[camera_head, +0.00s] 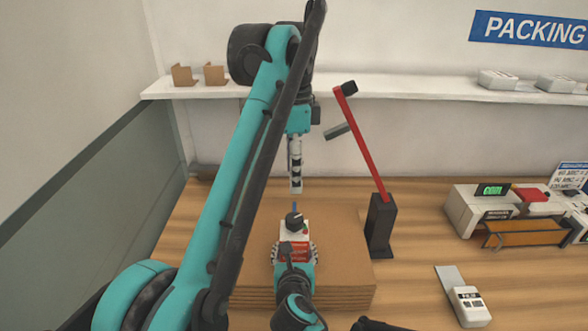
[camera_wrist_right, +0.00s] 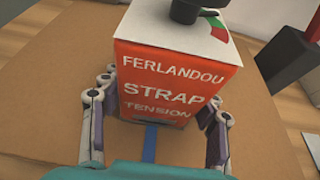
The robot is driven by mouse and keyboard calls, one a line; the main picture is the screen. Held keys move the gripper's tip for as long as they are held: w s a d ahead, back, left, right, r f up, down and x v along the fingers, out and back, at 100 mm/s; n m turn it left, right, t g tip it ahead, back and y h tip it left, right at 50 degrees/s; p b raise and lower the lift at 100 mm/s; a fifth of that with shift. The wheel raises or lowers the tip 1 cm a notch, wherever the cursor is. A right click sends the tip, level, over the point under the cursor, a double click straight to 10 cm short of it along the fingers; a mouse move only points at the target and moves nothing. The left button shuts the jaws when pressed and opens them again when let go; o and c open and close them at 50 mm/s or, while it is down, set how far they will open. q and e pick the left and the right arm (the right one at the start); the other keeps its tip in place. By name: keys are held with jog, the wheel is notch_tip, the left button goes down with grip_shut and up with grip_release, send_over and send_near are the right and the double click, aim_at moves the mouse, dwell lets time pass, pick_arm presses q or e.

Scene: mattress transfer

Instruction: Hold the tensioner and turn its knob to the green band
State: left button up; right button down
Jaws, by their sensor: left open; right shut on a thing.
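The tensioner (camera_head: 293,232) is an orange-red box with a white top, standing on the cardboard stack. Its label reads FERLANDOU STRAP TENSION in the right wrist view (camera_wrist_right: 170,88). Its black knob (camera_head: 294,220) is on top; in the right wrist view the knob (camera_wrist_right: 194,10) is cut by the frame edge. A green band (camera_wrist_right: 217,28) with red beside it shows next to the knob; where the knob points I cannot tell. My right gripper (camera_wrist_right: 158,120) is shut on the tensioner, one finger at each side. My left gripper (camera_head: 296,188) is open, pointing down above the knob, apart from it.
The cardboard stack (camera_head: 345,270) lies on the wooden table, with a blue strap (camera_wrist_right: 150,143). A red arm on a black post (camera_head: 381,225) stands right of it. A white machine (camera_head: 470,208) and a small handheld device (camera_head: 469,306) are further right. A shelf (camera_head: 410,88) runs behind.

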dwell(0.4)
jog(key=shift+c, duration=1.9)
grip_release()
jog(key=shift+s+r, duration=0.1)
